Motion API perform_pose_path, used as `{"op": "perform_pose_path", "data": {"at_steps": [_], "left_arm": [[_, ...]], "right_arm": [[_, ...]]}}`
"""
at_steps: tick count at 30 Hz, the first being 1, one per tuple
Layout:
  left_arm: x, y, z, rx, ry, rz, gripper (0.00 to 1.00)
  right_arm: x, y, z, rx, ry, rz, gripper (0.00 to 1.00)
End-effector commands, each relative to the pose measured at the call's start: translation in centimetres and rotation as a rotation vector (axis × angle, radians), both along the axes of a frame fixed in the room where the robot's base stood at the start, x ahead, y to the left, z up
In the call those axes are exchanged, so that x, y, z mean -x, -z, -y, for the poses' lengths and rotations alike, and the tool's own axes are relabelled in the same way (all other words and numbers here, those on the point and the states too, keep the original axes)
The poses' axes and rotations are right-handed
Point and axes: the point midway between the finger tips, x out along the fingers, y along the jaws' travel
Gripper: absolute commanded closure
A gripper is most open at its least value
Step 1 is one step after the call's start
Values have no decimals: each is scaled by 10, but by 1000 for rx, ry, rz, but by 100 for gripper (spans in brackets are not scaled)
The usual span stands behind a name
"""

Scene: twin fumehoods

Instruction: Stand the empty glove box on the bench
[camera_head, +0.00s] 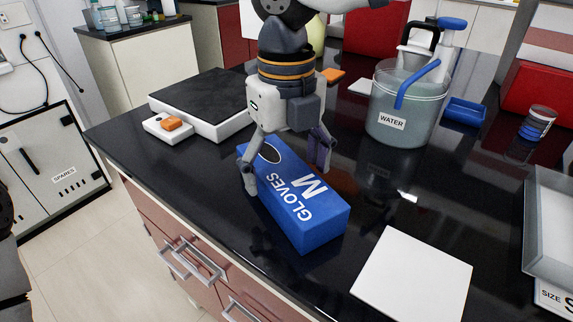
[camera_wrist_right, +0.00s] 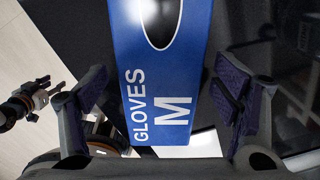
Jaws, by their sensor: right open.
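The blue glove box (camera_head: 318,232), marked GLOVES M, lies flat on the black bench (camera_head: 225,195), its label and oval opening facing up. It also fills the middle of the right wrist view (camera_wrist_right: 160,60). My right gripper (camera_head: 287,172) points down over the far part of the box, near the opening. Its fingers are apart, one on each side of the box (camera_wrist_right: 158,95); whether they touch it cannot be told. Part of what looks like my left gripper (camera_wrist_right: 45,100) shows at the left of the right wrist view, its jaws unclear.
A white square plate (camera_head: 412,278) lies right of the box. A WATER tub (camera_head: 408,112) stands behind it. A scale-like slab (camera_head: 205,100) is at the back left. A grey tray (camera_head: 550,225) is at the right edge. The bench's front edge is close to the box.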

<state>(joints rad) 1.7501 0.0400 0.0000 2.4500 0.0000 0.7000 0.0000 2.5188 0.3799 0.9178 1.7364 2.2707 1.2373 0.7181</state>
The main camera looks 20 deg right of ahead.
Motion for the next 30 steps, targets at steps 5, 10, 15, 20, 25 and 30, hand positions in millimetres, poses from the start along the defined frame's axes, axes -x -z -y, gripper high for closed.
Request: {"op": "perform_pose_path", "data": {"at_steps": [5, 10, 15, 20, 25, 30], "left_arm": [[1, 1, 0, 0, 0, -4, 60], [-3, -3, 0, 0, 0, 12, 60], [-5, -5, 0, 0, 0, 20, 60], [-5, -5, 0, 0, 0, 21, 60], [-5, -5, 0, 0, 0, 20, 60], [-5, -5, 0, 0, 0, 20, 60]], "right_arm": [[-1, -6, 0, -1, 1, 1, 18], [-1, -50, -1, -2, 2, 9, 18], [0, -94, -1, -2, 2, 5, 18], [0, -118, -1, -1, 1, -1, 18], [0, -123, 0, -1, 0, -3, 18], [0, -123, 0, -1, 0, -3, 18]]}}
